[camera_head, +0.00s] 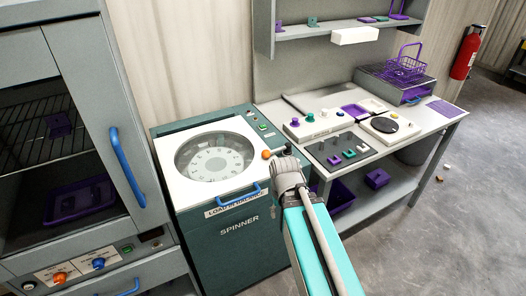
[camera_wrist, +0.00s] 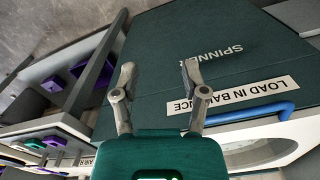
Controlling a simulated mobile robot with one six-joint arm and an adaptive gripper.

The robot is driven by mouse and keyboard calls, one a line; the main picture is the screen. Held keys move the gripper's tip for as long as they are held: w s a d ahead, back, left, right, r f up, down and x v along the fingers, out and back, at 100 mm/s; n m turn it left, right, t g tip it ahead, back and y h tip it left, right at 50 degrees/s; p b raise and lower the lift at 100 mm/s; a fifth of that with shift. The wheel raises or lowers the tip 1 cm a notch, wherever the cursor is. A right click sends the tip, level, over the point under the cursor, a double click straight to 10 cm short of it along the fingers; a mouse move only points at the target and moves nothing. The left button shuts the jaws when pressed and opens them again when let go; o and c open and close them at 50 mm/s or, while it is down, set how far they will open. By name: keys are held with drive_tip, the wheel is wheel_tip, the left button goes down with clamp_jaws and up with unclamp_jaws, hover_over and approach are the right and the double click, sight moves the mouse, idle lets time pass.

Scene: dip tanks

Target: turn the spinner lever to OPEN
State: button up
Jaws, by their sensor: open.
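The spinner (camera_head: 236,225) is a dark green cabinet with a white top and a round clear lid (camera_head: 214,157). An orange ball knob (camera_head: 267,154), which looks like the end of the lever, shows at the right edge of the white top. The rest of the lever is hidden behind my arm, so its setting cannot be told. My gripper (camera_wrist: 158,68) is open and empty in the wrist view, with the spinner's green front beyond its fingers. In the head view my wrist overlaps the spinner's right front corner, close to the knob in the picture. The lever is not seen in the wrist view.
A blue handle (camera_head: 238,198) sits on the spinner's front edge above the LOAD IN BALANCE label. A grey cabinet with a blue door handle (camera_head: 128,165) stands left. A bench (camera_head: 420,128) with small parts and a hotplate-like unit stands right. Floor at right is mostly clear.

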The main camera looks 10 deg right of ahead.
drive_tip(key=shift+d, duration=0.1)
drive_tip(key=o, duration=0.3)
drive_tip(key=shift+r, duration=0.1)
drive_tip(key=shift+o, duration=0.6)
drive_tip(key=shift+w+d+r, duration=0.1)
drive_tip(key=shift+w+r, duration=0.05)
drive_tip(key=shift+w, duration=0.15)
wheel_tip(320, 180, up, 14)
drive_tip(key=m+t+y+p, duration=0.1)
drive_tip(key=m+t+p, duration=0.1)
drive_tip(key=m+p, duration=1.1)
hover_over(267, 151)
drive_tip(key=s+d+p, duration=0.1)
drive_tip(key=s, duration=0.1)
drive_tip(key=shift+r+n, duration=0.1)
drive_tip(key=shift+n, duration=0.2)
drive_tip(key=shift+f, duration=0.2)
drive_tip(key=f+b, duration=0.4)
drive_tip(key=w+f+b, duration=0.1)
drive_tip(key=f+b, duration=0.3)
drive_tip(key=b, duration=0.1)
drive_tip(key=w+a+f+b, duration=0.1)
drive_tip(key=f+b, duration=0.3)
drive_tip(key=f, duration=0.1)
drive_tip(key=shift+w+a, duration=0.1)
drive_tip(key=shift+w, duration=0.1)
drive_tip(key=shift+f, duration=0.1)
